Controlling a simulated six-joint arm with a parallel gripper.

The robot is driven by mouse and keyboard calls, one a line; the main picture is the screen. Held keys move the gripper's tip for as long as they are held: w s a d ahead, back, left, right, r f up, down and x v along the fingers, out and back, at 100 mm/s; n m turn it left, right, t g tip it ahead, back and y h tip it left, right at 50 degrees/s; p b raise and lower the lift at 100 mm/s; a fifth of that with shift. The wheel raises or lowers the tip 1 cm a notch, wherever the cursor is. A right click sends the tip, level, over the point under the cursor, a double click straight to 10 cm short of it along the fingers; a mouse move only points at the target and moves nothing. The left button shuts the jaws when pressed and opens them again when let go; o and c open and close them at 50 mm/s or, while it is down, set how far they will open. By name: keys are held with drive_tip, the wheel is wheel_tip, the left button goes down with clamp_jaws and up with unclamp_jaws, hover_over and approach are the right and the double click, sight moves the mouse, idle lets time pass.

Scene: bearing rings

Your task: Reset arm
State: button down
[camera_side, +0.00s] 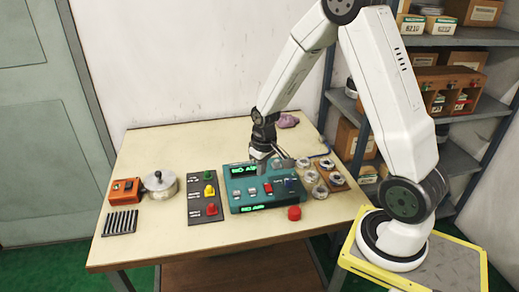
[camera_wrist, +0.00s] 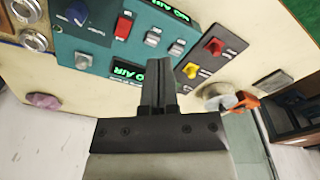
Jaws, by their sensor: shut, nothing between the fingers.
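My gripper (camera_side: 262,163) hangs from my white arm above the back edge of the teal control panel (camera_side: 235,200). In the wrist view my gripper (camera_wrist: 160,60) points at the panel, with its two dark fingers together and nothing between them. The panel (camera_wrist: 98,50) carries lit green displays, a red switch (camera_wrist: 124,25), several grey switches and a blue knob (camera_wrist: 77,14). I cannot tell from these views how far the fingertips are from the panel.
A dark panel with coloured knobs (camera_side: 194,207) stands left of the teal one. Farther left are a metal pot (camera_side: 160,187), an orange box (camera_side: 124,188) and a black ribbed block (camera_side: 120,223). Bearing rings (camera_side: 320,191) lie right. A red button (camera_side: 294,213) is in front; a purple cloth (camera_side: 288,121) lies behind.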

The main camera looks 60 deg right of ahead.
drive_tip(key=s+a+r+n+t, duration=0.1)
drive_tip(key=s+a+r+n, duration=0.1)
drive_tip(key=s+a+r, duration=0.4)
drive_tip(key=s+a, duration=0.2)
drive_tip(key=a, duration=0.3)
drive_tip(key=shift+s+a+r+t, duration=0.2)
drive_tip(key=shift+s+a+t, duration=0.1)
drive_tip(key=shift+a+t, duration=0.1)
idle(0.4)
